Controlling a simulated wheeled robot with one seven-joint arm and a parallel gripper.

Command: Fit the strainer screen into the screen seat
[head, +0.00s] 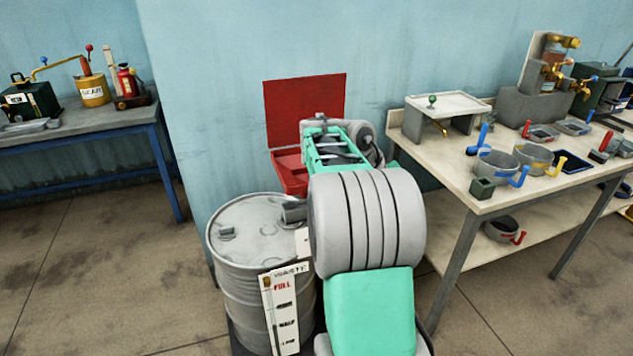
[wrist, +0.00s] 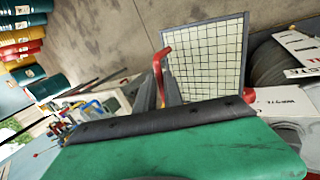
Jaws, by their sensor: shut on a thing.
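The strainer screen (wrist: 205,58) shows in the wrist view as a square pale mesh in a grey frame, with a red handle (wrist: 157,66) at its left side. My gripper (wrist: 163,85) has its dark fingers shut on this handle, and the screen stands out beyond the fingers. The lower part of the screen is hidden behind the black edge of my wrist. In the head view my arm hides the fingers and the screen. I cannot make out the screen seat for certain in either view.
A grey drum (head: 240,245) with a level label (head: 281,310) stands left of my arm. A red open-lidded box (head: 300,112) is behind my arm. The right bench (head: 415,150) carries a white-topped stand (head: 450,101) and several handled pans. Open floor (head: 100,260) lies at left.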

